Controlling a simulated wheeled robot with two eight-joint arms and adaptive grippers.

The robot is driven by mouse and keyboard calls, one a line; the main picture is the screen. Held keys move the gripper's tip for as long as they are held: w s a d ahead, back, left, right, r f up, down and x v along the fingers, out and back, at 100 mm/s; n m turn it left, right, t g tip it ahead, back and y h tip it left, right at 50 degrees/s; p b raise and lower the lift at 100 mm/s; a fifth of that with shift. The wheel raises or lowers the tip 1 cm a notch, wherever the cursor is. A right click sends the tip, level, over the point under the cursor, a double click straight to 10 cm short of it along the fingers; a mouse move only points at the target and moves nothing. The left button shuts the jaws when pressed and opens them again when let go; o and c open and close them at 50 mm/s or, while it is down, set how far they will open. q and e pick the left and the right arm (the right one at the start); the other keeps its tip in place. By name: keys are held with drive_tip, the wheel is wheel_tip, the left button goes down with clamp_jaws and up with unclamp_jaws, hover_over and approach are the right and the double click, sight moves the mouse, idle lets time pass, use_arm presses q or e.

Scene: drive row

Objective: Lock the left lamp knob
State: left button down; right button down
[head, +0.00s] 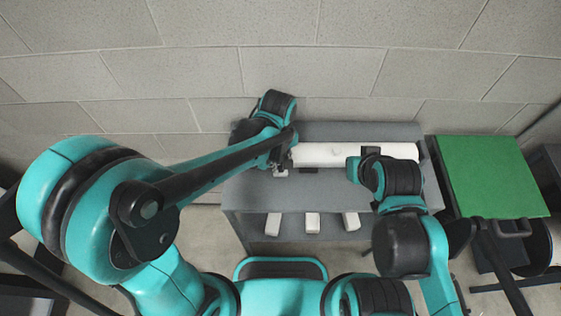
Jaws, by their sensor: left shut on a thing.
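A white tube-shaped lamp (322,154) lies horizontally along the grey bench top. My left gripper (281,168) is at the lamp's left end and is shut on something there. The left lamp knob is at that end, hidden by the gripper and arm, so its position cannot be read. My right arm crosses in front of the lamp's right part. My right gripper (368,156) is by the lamp there, mostly hidden behind its own wrist, and its fingers cannot be made out.
The grey bench (335,131) stands against a block wall (310,70). Three white blocks (312,222) sit along its lower front. A green-topped stand (492,176) is close on the right, with dark equipment beside it. Bare bench top shows behind the lamp.

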use_arm(q)
drive_tip(key=m, duration=0.8)
drive_tip(key=shift+m, duration=0.3)
drive_tip(key=m, duration=0.9)
drive_tip(key=shift+a, duration=0.1)
idle(0.3)
drive_tip(key=c, duration=1.3)
unclamp_jaws()
drive_tip(key=shift+c, duration=0.2)
